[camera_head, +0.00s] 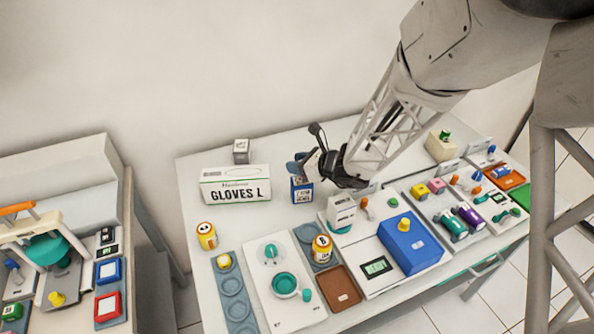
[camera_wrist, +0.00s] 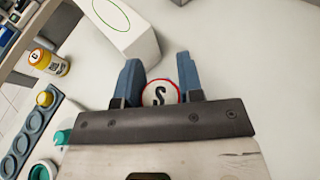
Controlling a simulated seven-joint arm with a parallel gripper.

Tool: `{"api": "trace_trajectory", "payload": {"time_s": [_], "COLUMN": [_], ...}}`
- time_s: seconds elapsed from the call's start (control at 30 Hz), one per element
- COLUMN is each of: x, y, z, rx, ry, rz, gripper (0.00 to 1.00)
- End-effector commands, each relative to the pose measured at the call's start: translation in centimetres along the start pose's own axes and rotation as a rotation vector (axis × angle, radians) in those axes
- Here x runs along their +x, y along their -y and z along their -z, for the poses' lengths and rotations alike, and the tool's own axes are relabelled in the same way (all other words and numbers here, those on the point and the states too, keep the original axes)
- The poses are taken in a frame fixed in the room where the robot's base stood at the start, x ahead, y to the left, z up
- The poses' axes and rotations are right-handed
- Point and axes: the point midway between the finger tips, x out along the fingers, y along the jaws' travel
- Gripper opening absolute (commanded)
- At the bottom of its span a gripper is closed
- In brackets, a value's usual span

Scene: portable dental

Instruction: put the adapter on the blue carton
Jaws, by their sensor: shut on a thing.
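My gripper (camera_head: 306,166) is pointed down near the table's back, right of the glove box. In the wrist view its blue fingers (camera_wrist: 160,85) are shut on a container with a round white lid (camera_wrist: 159,94), red-rimmed and marked S. Its blue, white-lettered body (camera_head: 302,191) shows below the fingers in the head view; whether it touches the table is unclear. A large blue carton (camera_head: 412,247) lies right of centre. A yellow knob-like piece (camera_head: 404,223), possibly the adapter, sits upright on its top, apart from my gripper.
The white glove box (camera_head: 235,185) stands left of my gripper; it also shows in the wrist view (camera_wrist: 122,28). A yellow bottle (camera_head: 207,237) stands at the left, another (camera_head: 322,250) in front. A white block-like device (camera_head: 341,212) stands near the carton. Trays with small parts crowd the right.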

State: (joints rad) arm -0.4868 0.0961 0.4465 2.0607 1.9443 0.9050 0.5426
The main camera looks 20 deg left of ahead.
Motion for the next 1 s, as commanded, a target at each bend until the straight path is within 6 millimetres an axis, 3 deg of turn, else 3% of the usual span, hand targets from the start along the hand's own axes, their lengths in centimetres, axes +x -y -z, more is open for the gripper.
{"api": "trace_trajectory", "payload": {"time_s": [0.53, 1.0], "x": [0.6, 1.9], "y": [0.5, 0.5], "z": [0.0, 3.1], "rx": [0.000, 0.000], "ry": [0.000, 0.001], "rz": [0.000, 0.000], "gripper": [0.11, 0.11]}}
